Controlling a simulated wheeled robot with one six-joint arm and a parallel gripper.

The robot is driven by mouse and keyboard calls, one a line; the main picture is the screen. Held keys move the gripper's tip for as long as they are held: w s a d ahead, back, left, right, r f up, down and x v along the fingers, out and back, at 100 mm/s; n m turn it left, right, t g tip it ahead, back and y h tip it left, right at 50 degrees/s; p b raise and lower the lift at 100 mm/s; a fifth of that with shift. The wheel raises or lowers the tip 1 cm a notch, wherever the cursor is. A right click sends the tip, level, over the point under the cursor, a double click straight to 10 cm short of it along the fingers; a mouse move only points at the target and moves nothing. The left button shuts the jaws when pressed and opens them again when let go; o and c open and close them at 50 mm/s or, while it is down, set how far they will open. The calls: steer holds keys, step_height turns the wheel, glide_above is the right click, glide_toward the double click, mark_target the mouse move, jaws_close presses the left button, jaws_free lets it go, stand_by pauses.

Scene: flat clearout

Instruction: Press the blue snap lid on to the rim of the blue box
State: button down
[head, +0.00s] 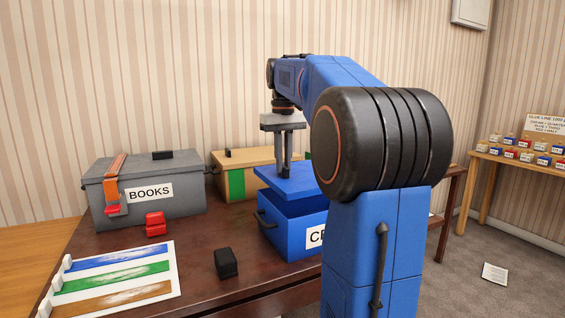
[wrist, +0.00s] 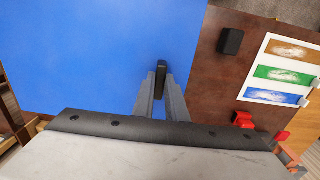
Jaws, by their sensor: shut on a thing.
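The blue snap lid (head: 288,181) is held flat above the blue box (head: 290,237) in the head view. It looks slightly apart from the rim and turned or shifted from it. The lid fills much of the wrist view (wrist: 90,60). My gripper (head: 284,168) points down, shut on the lid's dark handle, and it also shows in the wrist view (wrist: 160,90). The blue box stands on the dark table with a partly seen white label. My arm hides the box's right side, and the lid hides the box's inside.
A grey box (head: 185,213) marked BOOKS with an orange strap stands at left. A tan box (head: 262,157) with a green band stands behind. A red clip (head: 155,224), a black block (head: 226,263) and a colour-striped card (head: 117,302) lie on the table (head: 200,245).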

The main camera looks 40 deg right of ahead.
mark_target(283, 177)
steer(key=shift+f, duration=3.55)
steer(key=c, duration=1.7)
jaws_free()
step_height(283, 177, up, 17)
steer(key=shift+r, duration=0.2)
steer(key=shift+c, duration=0.3)
